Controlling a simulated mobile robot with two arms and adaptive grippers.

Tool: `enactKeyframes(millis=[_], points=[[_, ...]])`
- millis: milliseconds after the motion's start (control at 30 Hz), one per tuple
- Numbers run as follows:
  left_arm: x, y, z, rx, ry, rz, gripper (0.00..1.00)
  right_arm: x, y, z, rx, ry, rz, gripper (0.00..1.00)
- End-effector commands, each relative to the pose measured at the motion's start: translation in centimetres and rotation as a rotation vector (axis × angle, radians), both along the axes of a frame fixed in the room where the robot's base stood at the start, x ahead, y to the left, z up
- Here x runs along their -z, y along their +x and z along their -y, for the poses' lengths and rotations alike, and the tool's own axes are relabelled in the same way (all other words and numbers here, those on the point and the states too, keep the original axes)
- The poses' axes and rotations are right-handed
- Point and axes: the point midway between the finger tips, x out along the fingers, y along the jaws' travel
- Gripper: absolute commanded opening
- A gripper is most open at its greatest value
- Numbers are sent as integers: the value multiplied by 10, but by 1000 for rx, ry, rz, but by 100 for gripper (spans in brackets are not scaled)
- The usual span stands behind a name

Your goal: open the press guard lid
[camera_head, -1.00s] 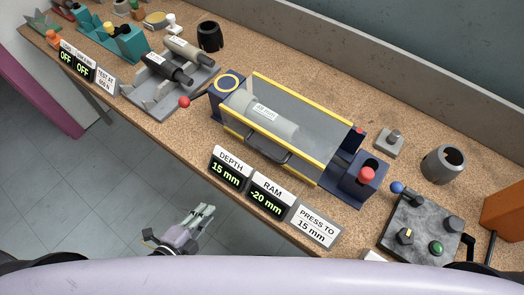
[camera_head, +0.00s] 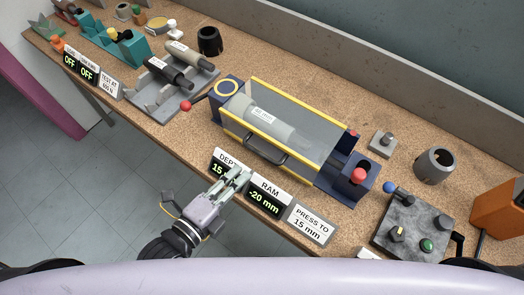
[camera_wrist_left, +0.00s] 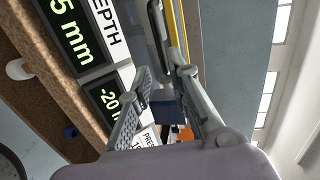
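The press guard lid (camera_head: 290,125) is a clear cover with yellow edges, lying closed over the press on the bench. Its dark handle (camera_head: 266,152) is on the near side. Under the lid lies a pale grey cylinder with a label. My left gripper (camera_head: 238,174) is in front of the DEPTH and RAM signs, short of the handle and not touching it. In the left wrist view its two fingers (camera_wrist_left: 163,80) stand apart with nothing between them. The yellow lid edge (camera_wrist_left: 179,30) and dark handle (camera_wrist_left: 155,22) lie beyond them. My right gripper is not in view.
The DEPTH sign (camera_head: 222,166), partly hidden by my gripper, the RAM sign (camera_head: 268,194) and the "PRESS TO 15 mm" sign (camera_head: 310,223) stand along the bench's front edge. A red knob (camera_head: 358,175) is at the press's right end. A control block (camera_head: 412,222) is farther right.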

Motion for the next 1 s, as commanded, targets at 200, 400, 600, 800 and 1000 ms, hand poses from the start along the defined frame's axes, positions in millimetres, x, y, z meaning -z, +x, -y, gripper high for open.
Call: enactKeyframes(millis=[200,400,600,800,1000], points=[[6,37,27,0,-3,3,18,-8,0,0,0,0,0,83],[15,65,47,1,-4,1,18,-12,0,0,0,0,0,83],[20,79,57,1,-1,1,18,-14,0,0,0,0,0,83],[21,81,60,2,0,0,18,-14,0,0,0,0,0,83],[21,81,59,2,0,0,14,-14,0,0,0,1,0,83]])
